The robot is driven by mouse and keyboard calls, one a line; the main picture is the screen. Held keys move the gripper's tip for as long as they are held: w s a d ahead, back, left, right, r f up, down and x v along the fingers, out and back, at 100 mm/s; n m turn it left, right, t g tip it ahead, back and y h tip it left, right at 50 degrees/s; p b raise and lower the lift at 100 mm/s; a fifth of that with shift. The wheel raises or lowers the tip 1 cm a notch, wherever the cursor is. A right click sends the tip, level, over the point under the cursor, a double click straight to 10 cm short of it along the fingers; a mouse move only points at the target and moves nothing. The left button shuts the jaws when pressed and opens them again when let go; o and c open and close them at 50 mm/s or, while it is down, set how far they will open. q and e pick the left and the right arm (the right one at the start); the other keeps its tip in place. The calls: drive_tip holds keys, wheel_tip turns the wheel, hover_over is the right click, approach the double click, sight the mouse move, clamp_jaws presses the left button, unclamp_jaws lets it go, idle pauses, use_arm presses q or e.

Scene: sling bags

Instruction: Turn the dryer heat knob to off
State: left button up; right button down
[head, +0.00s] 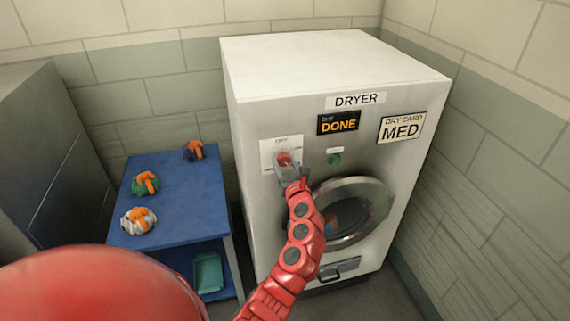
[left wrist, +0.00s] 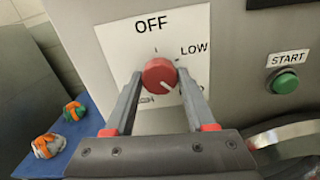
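The red heat knob (left wrist: 159,74) sits on a white label plate (left wrist: 196,45) on the dryer front. OFF is printed above it and LOW at its upper right. Its white pointer mark points to the lower right. My left gripper (head: 288,160) is at the knob, with one finger on each side. The left wrist view shows the fingers very close to the knob's edges; firm contact cannot be made out. The fingers hide parts of the lower labels. The knob also shows small in the head view (head: 284,159). My right gripper is not in view.
The dryer (head: 265,105) has a DONE display (head: 338,123), a card reading DRY CARD MED (head: 401,127), a green START button (left wrist: 285,82) and a round door (head: 350,212) below. A blue table (head: 180,195) with several bundled bags stands to the left.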

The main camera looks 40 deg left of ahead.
use_arm(q)
clamp_jaws()
